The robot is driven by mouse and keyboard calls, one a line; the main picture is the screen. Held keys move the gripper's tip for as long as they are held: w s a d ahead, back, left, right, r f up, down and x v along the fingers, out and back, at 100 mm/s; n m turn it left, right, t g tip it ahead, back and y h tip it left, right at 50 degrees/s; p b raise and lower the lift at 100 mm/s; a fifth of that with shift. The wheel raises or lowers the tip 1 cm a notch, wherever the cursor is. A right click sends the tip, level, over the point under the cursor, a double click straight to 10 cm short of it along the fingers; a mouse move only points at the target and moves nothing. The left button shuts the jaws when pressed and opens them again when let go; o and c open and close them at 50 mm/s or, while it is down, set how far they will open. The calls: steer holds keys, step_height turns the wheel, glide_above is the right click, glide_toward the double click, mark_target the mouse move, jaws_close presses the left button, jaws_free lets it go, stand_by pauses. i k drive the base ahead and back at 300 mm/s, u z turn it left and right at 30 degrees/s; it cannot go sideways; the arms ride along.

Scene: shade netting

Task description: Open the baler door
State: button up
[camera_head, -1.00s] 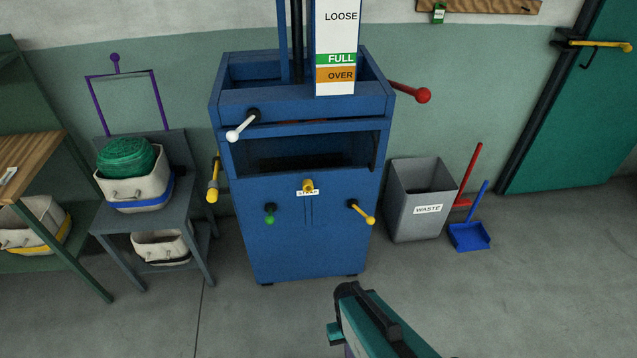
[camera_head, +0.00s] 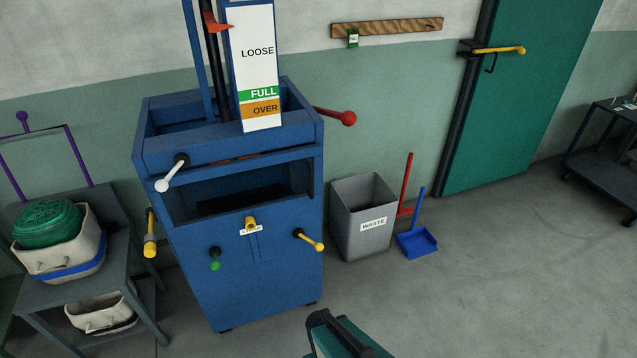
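The blue baler (camera_head: 265,295) stands against the wall, left of centre. Below its dark front opening is a front panel (camera_head: 275,270). It carries a yellow-tipped lever (camera_head: 310,241) at right, a green-tipped handle (camera_head: 214,260) at left and a yellow knob (camera_head: 250,225) over a partly hidden label. A white-tipped handle (camera_head: 170,175) sits above the opening. A red-knobbed lever (camera_head: 335,116) sticks out at the right, and a yellow grip (camera_head: 150,235) at the left side. I cannot tell which part latches the door. Only a teal and black piece of my arm shows at bottom centre; my gripper is out of view.
A grey waste bin (camera_head: 364,215), red-handled tool (camera_head: 407,185) and blue dustpan (camera_head: 417,243) stand right of the baler. A grey stand (camera_head: 110,270) with baskets is at left. A teal door (camera_head: 520,105) and dark cart (camera_head: 605,150) are at right. Floor at front right is clear.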

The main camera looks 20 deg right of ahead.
mark_target(248, 236)
steer(key=z, duration=0.2)
steer(key=k, duration=1.4)
steer(key=u, duration=1.35)
steer(key=i, duration=1)
steer(key=u, duration=0.05)
